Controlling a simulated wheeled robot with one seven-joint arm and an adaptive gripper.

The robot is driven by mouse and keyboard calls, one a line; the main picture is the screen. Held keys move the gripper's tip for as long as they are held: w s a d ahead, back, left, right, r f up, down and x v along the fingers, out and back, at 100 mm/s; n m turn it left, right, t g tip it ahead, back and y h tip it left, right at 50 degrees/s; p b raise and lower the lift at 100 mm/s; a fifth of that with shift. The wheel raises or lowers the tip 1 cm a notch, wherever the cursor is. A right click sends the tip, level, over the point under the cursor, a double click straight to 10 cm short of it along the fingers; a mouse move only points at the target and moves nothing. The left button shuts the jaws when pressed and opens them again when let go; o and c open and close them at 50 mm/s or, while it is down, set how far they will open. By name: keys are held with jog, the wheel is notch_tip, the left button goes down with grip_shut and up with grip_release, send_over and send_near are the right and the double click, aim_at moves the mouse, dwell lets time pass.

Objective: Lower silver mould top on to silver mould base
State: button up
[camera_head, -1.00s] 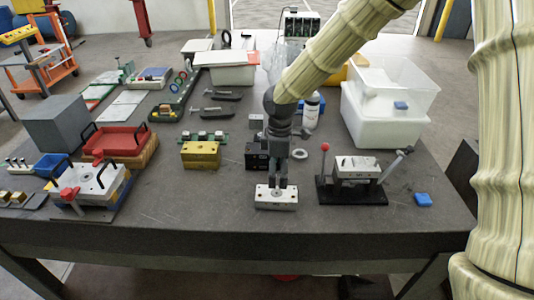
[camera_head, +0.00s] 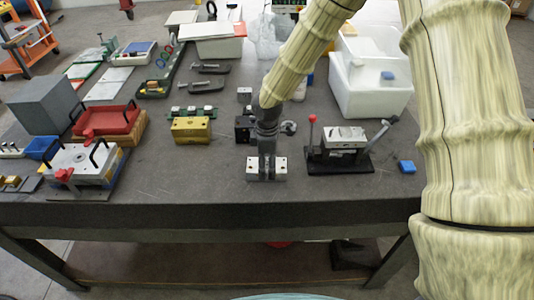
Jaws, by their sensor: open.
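A silver mould block (camera_head: 281,169) with dark holes in its top lies near the table's front edge. I cannot tell whether it is the base alone or the base with its top on. My gripper (camera_head: 266,172) points down at the middle of this block. It is open, and its dark fingers overlap the block in the picture. I cannot tell whether they touch it. Another silver block (camera_head: 344,134) sits in a black stand with a lever to the right.
A red-knobbed lever (camera_head: 312,119) rises at the right stand. A blue block (camera_head: 406,166) lies farther right. A fixture with black handles (camera_head: 84,165) is at the left.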

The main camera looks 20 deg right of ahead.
jog(key=shift+w+f, duration=0.3)
jog(key=shift+f, duration=0.55)
jog(key=shift+s+r, duration=0.15)
jog(key=shift+s, duration=0.05)
jog(key=shift+w, duration=0.1)
jog(key=c, duration=1.8)
jog(key=shift+r+p, duration=1.45)
